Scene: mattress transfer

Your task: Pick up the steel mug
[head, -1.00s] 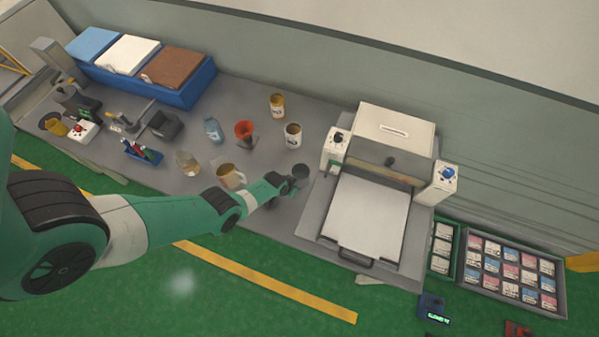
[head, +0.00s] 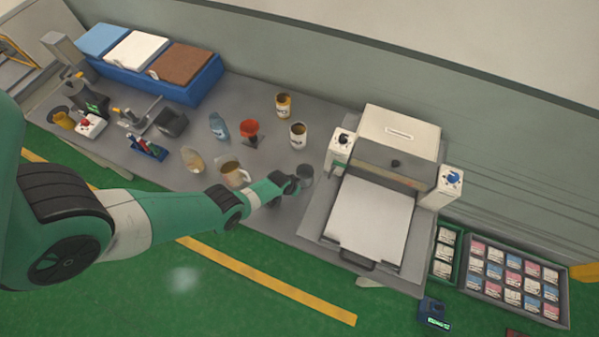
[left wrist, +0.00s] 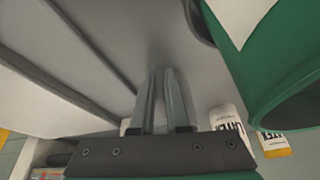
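The steel mug (head: 305,174) is a small dark grey cup on the grey bench, left of the press machine. My left arm reaches across from the left, and my left gripper (head: 293,186) is close beside the mug at its lower left. I cannot tell whether they touch. In the left wrist view the two metal fingers (left wrist: 163,100) look drawn together, with nothing visible between them. The mug cannot be made out clearly there. My right gripper is not in view.
The press machine (head: 385,180) stands just right of the mug. The bench's front edge is close below the gripper.

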